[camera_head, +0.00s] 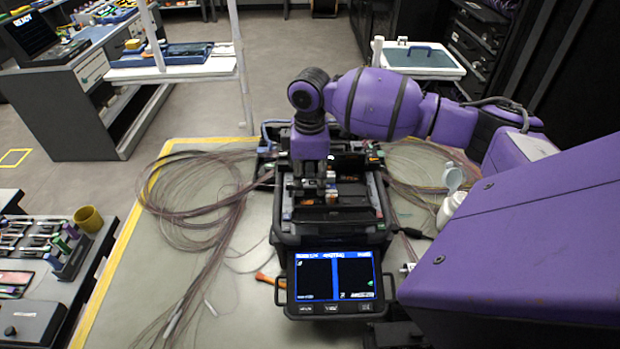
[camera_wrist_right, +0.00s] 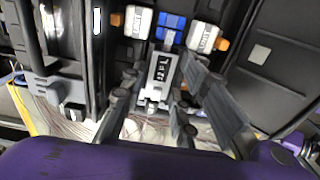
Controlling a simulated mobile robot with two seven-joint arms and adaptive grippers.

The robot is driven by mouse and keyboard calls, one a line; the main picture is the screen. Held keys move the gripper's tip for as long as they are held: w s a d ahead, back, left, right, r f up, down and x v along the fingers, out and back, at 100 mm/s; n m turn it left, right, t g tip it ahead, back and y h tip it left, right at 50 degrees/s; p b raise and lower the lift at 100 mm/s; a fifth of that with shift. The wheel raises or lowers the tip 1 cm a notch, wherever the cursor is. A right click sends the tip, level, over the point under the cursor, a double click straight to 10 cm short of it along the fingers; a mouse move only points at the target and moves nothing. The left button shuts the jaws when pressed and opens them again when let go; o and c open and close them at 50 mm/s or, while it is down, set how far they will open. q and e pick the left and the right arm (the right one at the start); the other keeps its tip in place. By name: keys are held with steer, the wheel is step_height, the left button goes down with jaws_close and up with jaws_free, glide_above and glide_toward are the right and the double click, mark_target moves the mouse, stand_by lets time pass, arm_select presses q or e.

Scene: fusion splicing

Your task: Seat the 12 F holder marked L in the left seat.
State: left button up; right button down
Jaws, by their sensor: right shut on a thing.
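The fusion splicer (camera_head: 287,236) stands on the table with its lid up and its lit screen (camera_head: 335,277) facing front. My right gripper (camera_head: 311,182) is over the left part of its work area, pointing down. In the wrist view the right gripper's fingers (camera_wrist_right: 158,92) are on either side of a small grey holder with a black label (camera_wrist_right: 162,69) and are shut on it. The label's marking is too small to read surely. White blocks (camera_wrist_right: 138,22) and a blue block (camera_wrist_right: 170,27) lie just beyond the holder. The left seat is not clearly visible. My left gripper is not in view.
Coiled fibres (camera_head: 200,195) lie left of the splicer, and more (camera_head: 425,165) lie to its right. A white bottle (camera_head: 450,208) stands to the right. An orange tool (camera_head: 268,280) lies near the screen. A side bench with a yellow cup (camera_head: 88,219) is at left.

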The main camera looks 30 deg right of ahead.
mark_target(310, 183)
steer(key=shift+f, duration=0.2)
stand_by(0.7)
steer(key=c, duration=1.3)
jaws_free()
step_height(310, 183, up, 12)
